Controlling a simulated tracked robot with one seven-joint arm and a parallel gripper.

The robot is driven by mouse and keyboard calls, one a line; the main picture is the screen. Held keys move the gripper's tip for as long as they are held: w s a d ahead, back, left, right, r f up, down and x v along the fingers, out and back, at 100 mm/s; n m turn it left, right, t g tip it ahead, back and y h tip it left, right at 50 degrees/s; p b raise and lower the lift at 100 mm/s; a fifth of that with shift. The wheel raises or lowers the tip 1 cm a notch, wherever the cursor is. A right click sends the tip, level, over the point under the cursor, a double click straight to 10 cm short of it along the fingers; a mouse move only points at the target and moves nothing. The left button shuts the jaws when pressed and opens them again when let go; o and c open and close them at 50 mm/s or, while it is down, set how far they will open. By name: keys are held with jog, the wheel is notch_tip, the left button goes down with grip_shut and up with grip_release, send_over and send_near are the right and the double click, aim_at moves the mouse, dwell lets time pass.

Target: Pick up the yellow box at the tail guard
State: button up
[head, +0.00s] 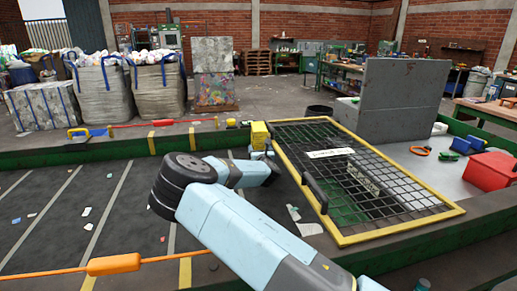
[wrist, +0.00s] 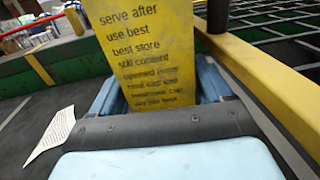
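The yellow box (head: 260,134) stands at the left corner of the yellow-framed mesh guard (head: 347,240) in the head view. In the wrist view the yellow box (wrist: 145,50) fills the upper middle, its printed face towards me and its top out of frame. My gripper (head: 263,154) is right at the box. In the wrist view the blue fingers of my gripper (wrist: 165,90) flank the lower part of the box, one on each side. The palm edge hides the box's bottom. I cannot tell whether the fingers press on it.
The yellow guard frame (wrist: 270,80) runs close along the right of my gripper. A dark handle (head: 314,193) rises from the guard. A white paper scrap (wrist: 50,135) lies on the belt to the left. A red bin (head: 489,170) stands far right.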

jog(key=c, duration=0.7)
jog(key=shift+r, duration=0.1)
